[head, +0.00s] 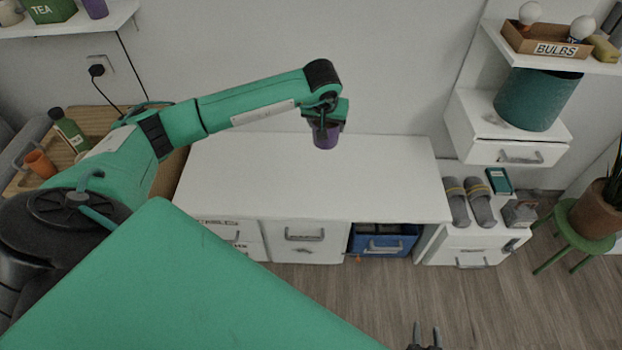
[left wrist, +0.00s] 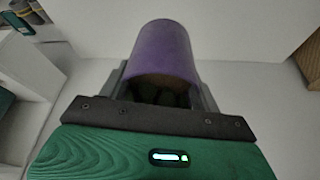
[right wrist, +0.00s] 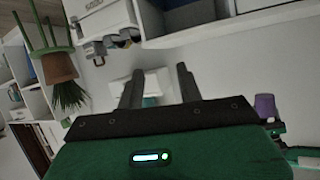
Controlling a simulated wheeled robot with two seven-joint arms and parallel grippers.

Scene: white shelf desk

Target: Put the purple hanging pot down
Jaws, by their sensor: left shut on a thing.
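The purple hanging pot (head: 326,136) is held by my left gripper (head: 325,118) near the back edge of the white desk top (head: 300,180). In the left wrist view the pot (left wrist: 163,50) sits between the two fingers, its open mouth towards the camera and its inside dark. Whether the pot touches the desk or hangs above it, I cannot tell. It also shows at the right in the right wrist view (right wrist: 265,106). My right gripper (head: 426,336) is low at the bottom of the head view, in front of the desk, with its fingers apart and empty.
The desk top is bare. A shelf at upper left holds a green TEA box (head: 48,10) and another purple pot (head: 95,8).

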